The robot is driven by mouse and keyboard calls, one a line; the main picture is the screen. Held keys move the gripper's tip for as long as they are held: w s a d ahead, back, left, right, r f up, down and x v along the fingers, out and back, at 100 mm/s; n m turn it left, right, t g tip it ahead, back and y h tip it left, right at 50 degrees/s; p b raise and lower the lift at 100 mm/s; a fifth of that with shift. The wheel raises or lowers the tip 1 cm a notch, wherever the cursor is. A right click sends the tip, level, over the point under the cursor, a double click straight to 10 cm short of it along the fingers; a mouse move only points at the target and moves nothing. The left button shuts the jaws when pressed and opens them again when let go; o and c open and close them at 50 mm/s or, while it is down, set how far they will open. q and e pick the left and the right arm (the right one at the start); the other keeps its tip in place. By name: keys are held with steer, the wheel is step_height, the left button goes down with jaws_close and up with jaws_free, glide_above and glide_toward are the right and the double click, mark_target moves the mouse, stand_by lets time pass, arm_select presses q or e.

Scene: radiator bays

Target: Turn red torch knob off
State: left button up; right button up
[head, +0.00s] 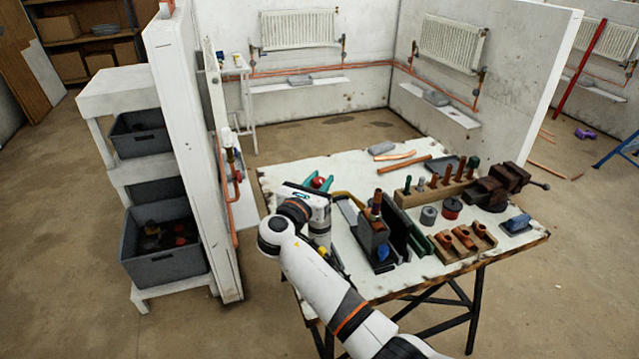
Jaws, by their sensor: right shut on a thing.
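The red torch knob (318,183) shows as a small red spot near the left side of the workbench (283,176). My right gripper (320,179) has its teal fingers on either side of the knob and is shut on it. The body of the torch is mostly hidden behind the gripper and my wrist, so I cannot tell which way the knob is turned. My left gripper is not in view.
A dark tool holder (373,240) stands just right of my wrist. A white partition (190,150) stands left of the bench.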

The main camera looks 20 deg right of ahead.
stand_by(0.5)
steer(key=o, duration=1)
steer(key=shift+c, duration=0.2)
steer(key=b+v, duration=0.2)
steer(key=v, duration=1)
steer(key=shift+w+a, duration=0.1)
